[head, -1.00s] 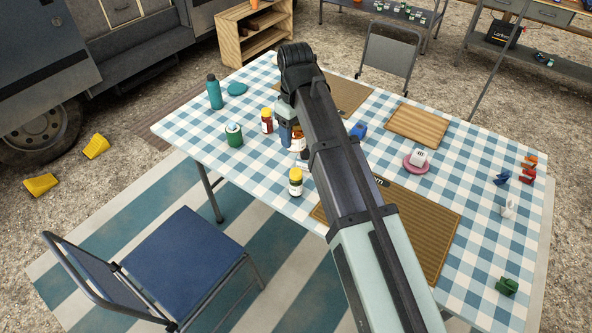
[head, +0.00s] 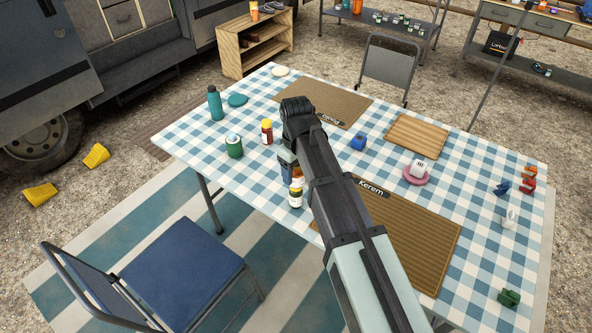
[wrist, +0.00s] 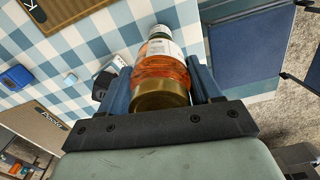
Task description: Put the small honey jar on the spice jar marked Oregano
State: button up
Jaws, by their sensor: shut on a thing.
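My gripper (wrist: 165,108) is shut on the small honey jar (wrist: 160,66), an amber jar with a gold lid, between its two blue-grey fingers. In the head view the honey jar (head: 297,177) shows partly beside my arm. A spice jar (head: 295,197) with a white label stands on the checked cloth just below it. In the wrist view this spice jar (wrist: 160,45) lies right beyond the honey jar, roughly in line with it. The label is too small to read, and I cannot tell whether the two jars touch. The spice jar's top is mostly hidden.
A red jar with a yellow lid (head: 267,132), a green mug (head: 234,146) and a teal bottle (head: 215,103) stand to the left. A blue object (head: 359,142), a wooden board (head: 416,136) and a pink plate (head: 416,178) lie to the right. A chair (head: 180,270) is in front.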

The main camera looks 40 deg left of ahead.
jog(key=shift+f, duration=0.25)
jog(key=o, duration=1.3)
jog(key=shift+o, duration=0.2)
jog(key=shift+r, duration=0.15)
notch_tip(320, 180, up, 12)
jog(key=shift+r, duration=0.1)
